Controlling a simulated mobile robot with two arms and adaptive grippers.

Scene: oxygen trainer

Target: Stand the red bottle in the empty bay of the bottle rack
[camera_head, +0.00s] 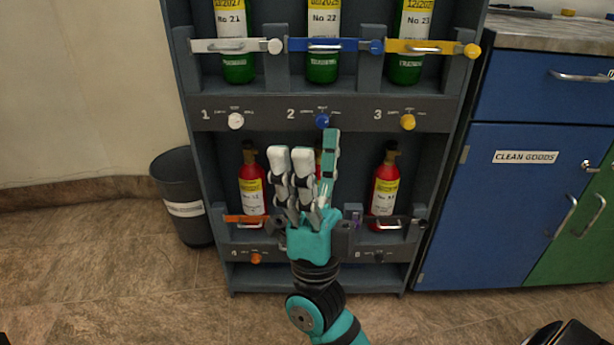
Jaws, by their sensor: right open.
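The bottle rack (190,120) is a grey cabinet with two rows of bays. Red bottles stand in the lower left bay (251,180) and the lower right bay (384,185). Between them, a sliver of a red bottle (318,160) shows behind the fingers of my right gripper (312,165). That gripper is open, fingers pointing up, in front of the lower middle bay. It hides most of this bottle and bay, so I cannot tell whether it touches the bottle or whether the bottle stands on the shelf. No bay looks clearly empty. My left gripper is not in view.
Green bottles (322,45) fill the upper bays behind white (230,45), blue and yellow (425,47) bars. An orange bar (246,218) crosses the lower left bay. A grey bin (185,195) stands left, a blue cabinet (525,210) right. The floor in front is mostly clear.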

